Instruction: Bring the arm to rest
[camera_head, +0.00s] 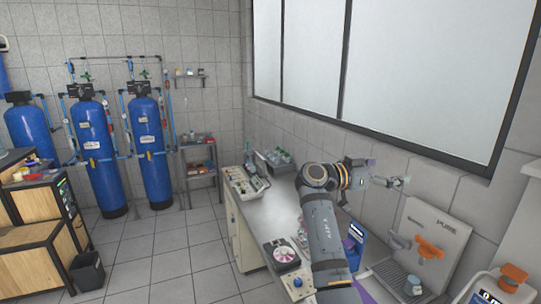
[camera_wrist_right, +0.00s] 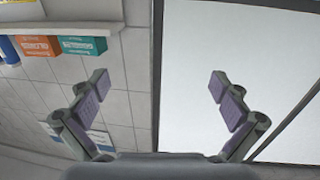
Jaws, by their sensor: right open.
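My right arm reaches up over the bench in the head view, and its gripper (camera_head: 391,182) points to the right, toward the tiled wall under the window. In the right wrist view the two fingers of this gripper (camera_wrist_right: 160,90) stand wide apart with nothing between them. Behind them are the white window panes and grey wall tiles. My left gripper does not show in either view.
The bench (camera_head: 262,222) under my right arm holds a control box (camera_head: 243,183), a pink-and-white disc device (camera_head: 281,253) and a dispenser marked PURE (camera_head: 437,240). Blue tanks (camera_head: 149,150) stand at the back left. The floor (camera_head: 165,250) between is clear.

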